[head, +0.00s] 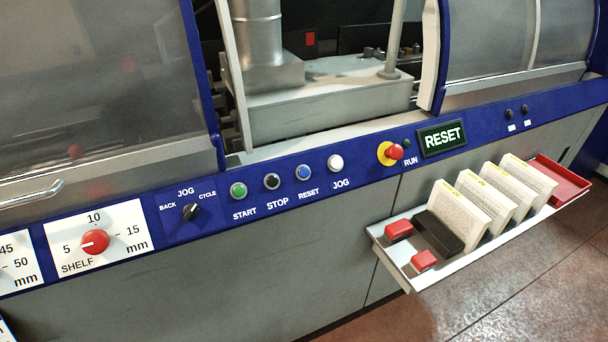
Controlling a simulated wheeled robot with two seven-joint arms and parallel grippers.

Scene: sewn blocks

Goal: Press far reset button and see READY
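The blue RESET button (303,173) sits on the blue control strip, between the black STOP button (271,181) and the white JOG button (335,162). The green START button (238,190) is to the left of STOP. A dark display (442,138) on the right part of the strip reads "RESET" in pale letters. Neither of my grippers shows in the head view, and nothing covers the buttons.
A red emergency knob on a yellow ring (387,153) juts out beside the display. A tray (375,230) with upright sewn blocks and red pieces sticks out at the right. Sliding guards flank an opening above the strip. A red SHELF dial (95,242) is at left.

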